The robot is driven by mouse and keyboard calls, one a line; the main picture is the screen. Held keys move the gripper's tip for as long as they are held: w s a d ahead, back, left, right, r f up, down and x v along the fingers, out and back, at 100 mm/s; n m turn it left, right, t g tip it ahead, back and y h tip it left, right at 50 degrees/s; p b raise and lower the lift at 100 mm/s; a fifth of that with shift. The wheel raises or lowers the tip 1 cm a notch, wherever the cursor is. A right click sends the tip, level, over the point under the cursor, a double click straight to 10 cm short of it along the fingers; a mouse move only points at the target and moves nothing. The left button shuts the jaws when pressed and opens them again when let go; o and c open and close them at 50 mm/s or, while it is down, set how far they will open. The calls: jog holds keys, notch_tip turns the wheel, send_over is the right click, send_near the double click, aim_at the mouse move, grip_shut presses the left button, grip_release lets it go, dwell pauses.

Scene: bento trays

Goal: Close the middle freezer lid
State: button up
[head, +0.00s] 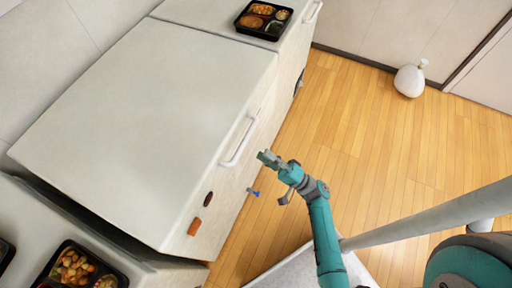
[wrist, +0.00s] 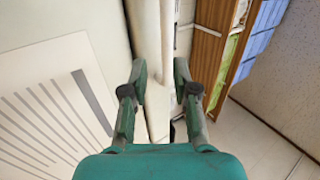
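The middle freezer lid (head: 150,110) is the large white panel in the centre left of the head view. Its left and near edges stand out over a dark gap beside the near freezer; I cannot tell exactly how far it is raised. Its white bar handle (head: 240,142) is on the right-hand side. My gripper (head: 264,157) is just right of the handle, apart from it in the head view. In the wrist view my gripper (wrist: 160,80) is open, with a pale vertical bar or edge behind and between the fingers. No held object shows.
A black bento tray (head: 263,20) sits on the far freezer. Another bento tray (head: 75,268) is on the near freezer (head: 25,215). A white bag-like object (head: 409,81) stands on the wooden floor (head: 370,140) by the wall. The floor right of the freezers is mostly clear.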

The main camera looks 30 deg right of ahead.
jog(key=shift+v, duration=1.75)
